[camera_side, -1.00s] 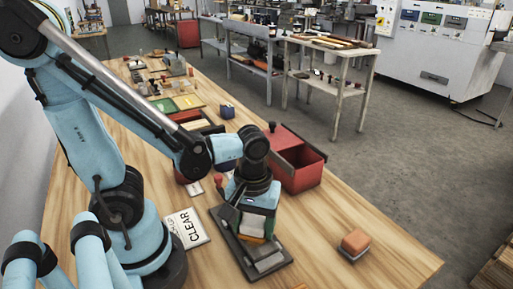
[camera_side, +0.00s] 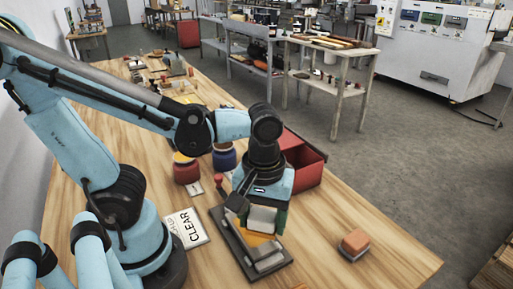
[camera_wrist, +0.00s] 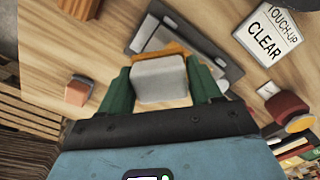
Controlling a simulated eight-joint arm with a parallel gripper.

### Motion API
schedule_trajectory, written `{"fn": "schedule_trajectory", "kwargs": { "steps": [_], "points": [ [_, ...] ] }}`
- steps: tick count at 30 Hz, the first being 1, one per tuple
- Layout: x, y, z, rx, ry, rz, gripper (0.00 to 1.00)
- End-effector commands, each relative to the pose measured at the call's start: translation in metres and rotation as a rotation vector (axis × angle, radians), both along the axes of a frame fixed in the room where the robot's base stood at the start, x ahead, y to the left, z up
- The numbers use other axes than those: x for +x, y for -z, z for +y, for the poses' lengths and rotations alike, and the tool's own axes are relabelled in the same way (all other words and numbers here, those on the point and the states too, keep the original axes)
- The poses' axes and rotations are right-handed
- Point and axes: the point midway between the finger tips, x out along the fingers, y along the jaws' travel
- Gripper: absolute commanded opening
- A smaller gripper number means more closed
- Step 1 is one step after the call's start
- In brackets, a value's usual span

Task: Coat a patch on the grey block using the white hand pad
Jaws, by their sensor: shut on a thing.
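My gripper (camera_side: 262,208) is shut on the white hand pad (camera_side: 263,219), a pale block with rounded corners. In the wrist view the pad (camera_wrist: 160,79) sits between the two green fingers (camera_wrist: 160,92). An orange-yellow piece (camera_side: 262,240) shows just below the pad; I cannot tell whether it belongs to it. The grey block (camera_side: 269,261) lies in a dark tray (camera_side: 230,234) below my gripper, partly hidden. In the wrist view it (camera_wrist: 148,32) shows at the top left of the pad. The pad appears above the tray; contact with the grey block cannot be made out.
An orange block (camera_side: 355,242) sits to the right. A red bin (camera_side: 308,174) stands behind my gripper. A red jar (camera_side: 186,170) and a blue jar (camera_side: 224,158) stand behind left. A CLEAR sign (camera_side: 186,228) lies left of the tray. The table's right front is mostly clear.

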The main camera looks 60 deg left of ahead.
Motion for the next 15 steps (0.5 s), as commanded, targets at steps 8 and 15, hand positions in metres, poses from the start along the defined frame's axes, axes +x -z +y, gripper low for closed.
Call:
{"fn": "schedule_trajectory", "kwargs": {
  "steps": [8,15],
  "points": [
    [0.0,-0.024,0.0,0.0,0.0,0.0,0.35],
    [0.0,-0.029,0.0,0.0,0.0,0.0,0.35]
  ]
}}
